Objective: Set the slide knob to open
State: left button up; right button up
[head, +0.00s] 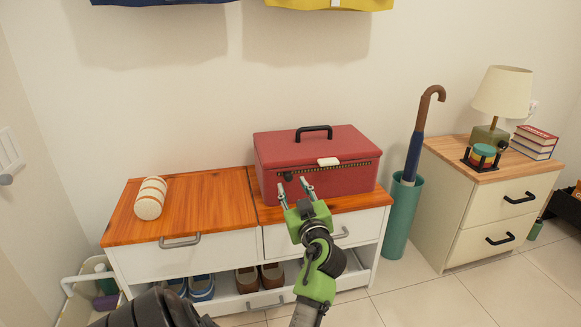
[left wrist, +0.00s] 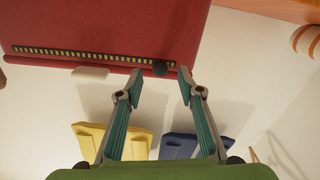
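The red box (head: 318,158) with a black handle sits on the wooden bench top. The slide knob (head: 288,177), small, round and dark, is at the left end of the dotted slot strip on the box front. It also shows in the left wrist view (left wrist: 160,68), at the strip's right end in that flipped view. A white tab (head: 328,161) is at the lid edge. My left gripper (head: 293,188) is open in front of the knob, and in the left wrist view its fingertips (left wrist: 159,84) are apart with the knob just beyond the gap. Contact cannot be told. My right gripper is not in view.
The bench (head: 190,200) has drawers and shoes below. A striped roll (head: 150,198) lies on its left part. A teal umbrella stand (head: 402,220) and a nightstand (head: 485,200) with a lamp (head: 502,92) stand on the right.

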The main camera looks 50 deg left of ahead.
pick_arm(q)
jog(key=shift+v, duration=1.65)
